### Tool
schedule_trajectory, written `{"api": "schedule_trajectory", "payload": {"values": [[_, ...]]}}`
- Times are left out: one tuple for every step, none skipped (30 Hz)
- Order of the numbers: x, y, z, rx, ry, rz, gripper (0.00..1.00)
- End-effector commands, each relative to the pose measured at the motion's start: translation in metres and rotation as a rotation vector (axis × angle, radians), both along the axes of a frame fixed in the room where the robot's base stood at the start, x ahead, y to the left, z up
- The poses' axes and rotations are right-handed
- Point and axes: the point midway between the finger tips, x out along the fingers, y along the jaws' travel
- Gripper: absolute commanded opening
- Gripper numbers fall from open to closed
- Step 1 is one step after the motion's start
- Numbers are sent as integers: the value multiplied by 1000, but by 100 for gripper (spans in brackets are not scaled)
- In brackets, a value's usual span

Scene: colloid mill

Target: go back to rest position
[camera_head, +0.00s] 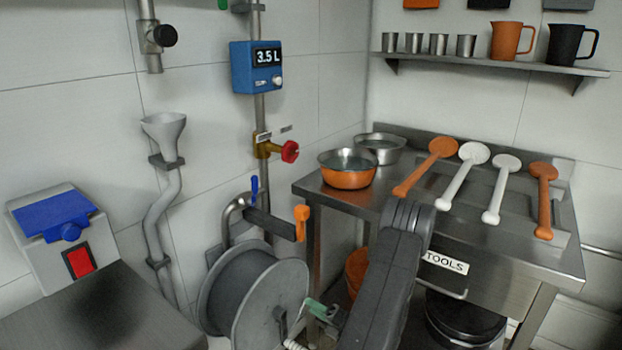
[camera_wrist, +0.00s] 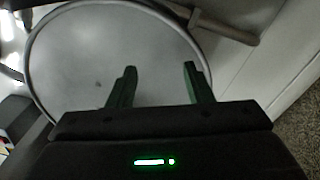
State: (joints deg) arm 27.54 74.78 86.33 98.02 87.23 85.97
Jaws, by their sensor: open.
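My gripper (camera_wrist: 158,72) shows in the wrist view with its two green fingers apart and nothing between them. A large grey round disc with a pale rim (camera_wrist: 95,60) lies beyond the fingertips; it looks like the side of the hose reel (camera_head: 268,300). In the head view my dark arm reaches down in front of the steel table, and a green part of my gripper (camera_head: 321,311) shows low, just right of the reel. The arm hides the rest. I cannot tell whether the fingers touch the reel.
The steel table (camera_head: 480,232) holds bowls (camera_head: 348,178) and several orange and white ladles (camera_head: 498,190). An orange-handled lever (camera_head: 301,222) and a red-knobbed valve (camera_head: 289,151) stick out above the reel. A machine with a red switch (camera_head: 79,262) stands at left.

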Motion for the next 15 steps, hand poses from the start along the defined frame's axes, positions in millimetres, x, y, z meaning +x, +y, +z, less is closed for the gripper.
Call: {"api": "schedule_trajectory", "payload": {"values": [[2, -1, 5, -25, -34, 0, 46], [2, -2, 7, -39, -53, 0, 46], [3, -2, 10, -56, -77, 0, 46], [3, -3, 12, -67, -92, 0, 46], [4, -3, 14, -78, -108, 0, 46], [4, -3, 16, -89, -123, 0, 46], [4, -3, 17, -97, -133, 0, 46], [4, -3, 18, -103, -142, 0, 46], [5, -3, 19, -109, -150, 0, 46], [5, -4, 20, -114, -156, 0, 46], [5, -4, 20, -117, -161, 0, 46], [5, -4, 21, -119, -164, 0, 46], [5, -4, 21, -121, -166, 0, 46], [5, -4, 21, -121, -167, 0, 46], [5, -4, 21, -122, -167, 0, 46]]}}
